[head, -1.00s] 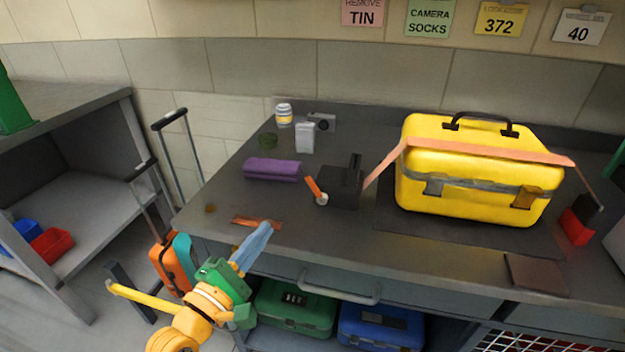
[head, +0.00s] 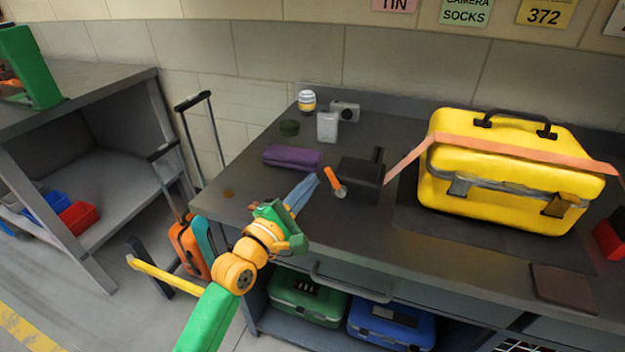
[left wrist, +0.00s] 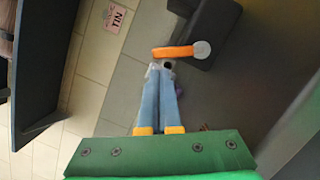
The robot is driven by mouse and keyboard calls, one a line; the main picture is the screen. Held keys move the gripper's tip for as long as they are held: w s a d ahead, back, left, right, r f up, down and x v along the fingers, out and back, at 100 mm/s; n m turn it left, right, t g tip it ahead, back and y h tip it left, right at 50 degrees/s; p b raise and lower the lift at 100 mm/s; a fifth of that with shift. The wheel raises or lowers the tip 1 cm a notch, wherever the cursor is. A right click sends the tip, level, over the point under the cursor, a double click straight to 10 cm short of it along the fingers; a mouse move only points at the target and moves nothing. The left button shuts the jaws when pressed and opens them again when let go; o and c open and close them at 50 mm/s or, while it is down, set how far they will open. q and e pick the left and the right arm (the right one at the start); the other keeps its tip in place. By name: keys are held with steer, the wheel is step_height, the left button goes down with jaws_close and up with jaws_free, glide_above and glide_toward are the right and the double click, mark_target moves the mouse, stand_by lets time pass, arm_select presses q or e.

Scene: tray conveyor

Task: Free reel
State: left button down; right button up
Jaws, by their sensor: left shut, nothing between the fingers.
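The dark reel (head: 362,178) is a black box on the bench, left of the yellow case (head: 500,195). Its orange lever (head: 330,179) with a pale round knob sticks out on its left side. A salmon strap (head: 404,164) runs from the reel up and across the case. My left gripper (head: 312,180), with blue fingers, is shut and empty, its tips close to the lever. In the left wrist view the fingertips (left wrist: 159,72) are just short of the lever (left wrist: 173,52); I cannot tell whether they touch. The reel (left wrist: 210,30) shows beyond. My right gripper is not in view.
A purple pouch (head: 292,157) lies just behind my left gripper. A white bottle (head: 327,127), a jar (head: 307,101) and a camera (head: 346,111) stand farther back. A brown pad (head: 563,287) lies at the front edge. An orange suitcase (head: 188,248) stands left of the bench.

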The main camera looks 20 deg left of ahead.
arm_select(q)
steer(key=shift+x, duration=0.9)
steer(key=shift+d+r+m+p, duration=0.35)
steer(key=shift+r+m+p, duration=0.3)
steer(key=shift+m+p, duration=0.8)
steer(key=d+m+p, duration=0.1)
steer(key=m+p, duration=0.1)
steer(key=p, duration=0.1)
steer(key=d+r+m+g+p, duration=0.1)
steer(key=m+p, duration=0.1)
steer(key=p, duration=0.2)
steer(key=d+m+g+p, duration=0.1)
steer(key=d+m+p, duration=0.1)
steer(key=m+p, duration=0.1)
steer(key=shift+s+r+p, duration=0.1)
steer(key=shift+r+p, duration=0.15)
steer(key=shift+p, duration=0.15)
